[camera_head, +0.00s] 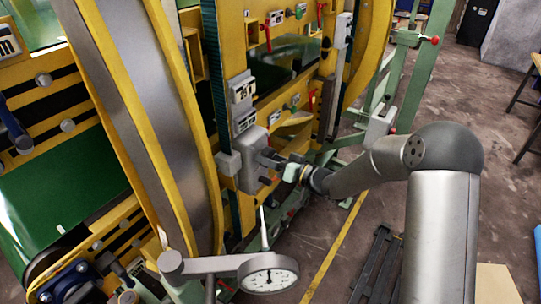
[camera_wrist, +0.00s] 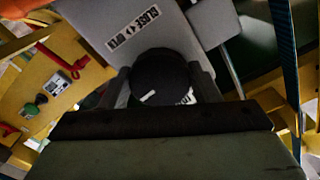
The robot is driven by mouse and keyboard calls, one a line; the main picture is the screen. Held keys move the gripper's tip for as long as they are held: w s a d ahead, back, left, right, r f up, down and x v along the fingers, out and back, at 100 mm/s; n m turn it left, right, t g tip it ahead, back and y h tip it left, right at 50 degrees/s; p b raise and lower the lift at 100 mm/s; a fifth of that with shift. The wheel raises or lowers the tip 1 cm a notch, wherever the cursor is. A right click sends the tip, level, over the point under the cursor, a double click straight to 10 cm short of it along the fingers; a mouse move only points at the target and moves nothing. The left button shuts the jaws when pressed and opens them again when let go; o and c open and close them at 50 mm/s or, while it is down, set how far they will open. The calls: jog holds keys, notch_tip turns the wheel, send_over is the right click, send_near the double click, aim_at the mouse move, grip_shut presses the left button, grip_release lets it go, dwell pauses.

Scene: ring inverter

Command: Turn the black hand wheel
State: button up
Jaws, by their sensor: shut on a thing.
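The black hand wheel (camera_wrist: 160,72) is a dark round knob on the front of a grey box (camera_wrist: 125,20) with an "OPEN / CLOSE" label (camera_wrist: 132,34). In the wrist view my gripper (camera_wrist: 163,84) has one dark finger on each side of the wheel and is shut on it. The gripper's own body hides the wheel's lower part. In the head view my gripper (camera_head: 277,165) reaches from the right to the grey box (camera_head: 250,158) on the yellow machine. The wheel is too small and covered to make out clearly there.
The yellow machine (camera_head: 130,120) with large curved rings fills the left. A round dial gauge (camera_head: 269,273) stands below the gripper. Small red levers (camera_head: 266,36) sit higher on the machine. Green frame posts (camera_head: 420,70) stand behind. The floor (camera_head: 480,90) at right is mostly open.

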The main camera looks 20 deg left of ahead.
jog(key=shift+m+p, duration=0.3)
jog(key=shift+m, duration=0.4)
jog(key=o, duration=1)
jog(key=b+v, duration=0.2)
jog(key=v, duration=1.5)
jog(key=shift+s+d+b, duration=0.15)
jog(key=shift+d+b, duration=0.05)
jog(key=shift+b, duration=0.2)
jog(key=shift+r, duration=0.1)
